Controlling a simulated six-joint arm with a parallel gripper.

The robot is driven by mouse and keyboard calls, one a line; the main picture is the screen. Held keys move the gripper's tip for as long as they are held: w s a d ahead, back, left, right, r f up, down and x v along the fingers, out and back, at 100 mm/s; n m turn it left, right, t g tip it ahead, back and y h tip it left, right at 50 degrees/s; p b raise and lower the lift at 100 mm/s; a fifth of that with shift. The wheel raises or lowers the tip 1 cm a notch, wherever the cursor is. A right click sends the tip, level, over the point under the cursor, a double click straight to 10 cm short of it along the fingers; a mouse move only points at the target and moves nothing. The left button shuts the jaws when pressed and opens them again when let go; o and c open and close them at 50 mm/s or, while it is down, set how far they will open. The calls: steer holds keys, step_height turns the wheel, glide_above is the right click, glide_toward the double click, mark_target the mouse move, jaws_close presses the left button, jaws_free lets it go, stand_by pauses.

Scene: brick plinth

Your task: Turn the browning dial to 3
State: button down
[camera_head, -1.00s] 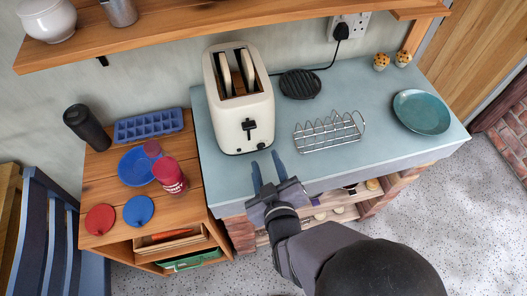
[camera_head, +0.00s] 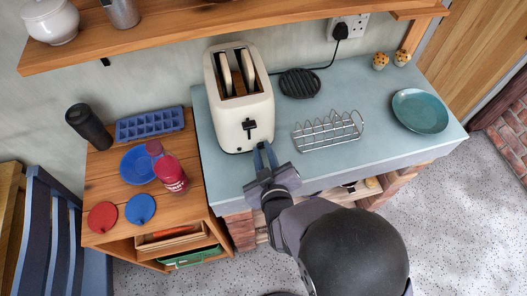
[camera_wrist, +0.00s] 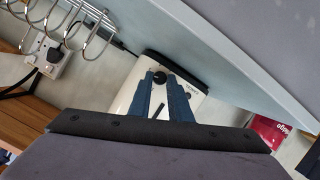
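The cream toaster (camera_head: 238,105) stands on the blue-grey counter, its black lever (camera_head: 249,125) on the front face. Two slices of bread show in its slots. My gripper (camera_head: 265,146) reaches the lower right of that front face, and its blue fingers hide the browning dial in the head view. In the wrist view the dark round dial (camera_wrist: 160,77) sits between my two fingertips, close to the toaster's black base. The fingers are drawn in around it and appear to touch both sides. The dial's marks and pointer cannot be read.
A wire toast rack (camera_head: 328,132) stands right of my gripper. A black round trivet (camera_head: 300,83) and a teal plate (camera_head: 420,111) lie on the counter. A shelf (camera_head: 180,42) overhangs behind.

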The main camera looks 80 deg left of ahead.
steer(key=shift+w+f+m+g+b, duration=0.15)
steer(key=shift+m+g+b, duration=0.35)
steer(key=shift+m+b, duration=0.45)
steer(key=shift+w+m+g+b, duration=0.1)
steer(key=shift+m+g+b, duration=0.5)
steer(key=shift+b, duration=0.25)
steer(key=c, duration=1.6)
jaws_free()
steer(key=shift+r, duration=0.2)
steer(key=shift+c, duration=0.2)
steer(key=shift+d, duration=0.15)
steer(key=shift+b+v, duration=0.85)
steer(key=shift+v, duration=2.7)
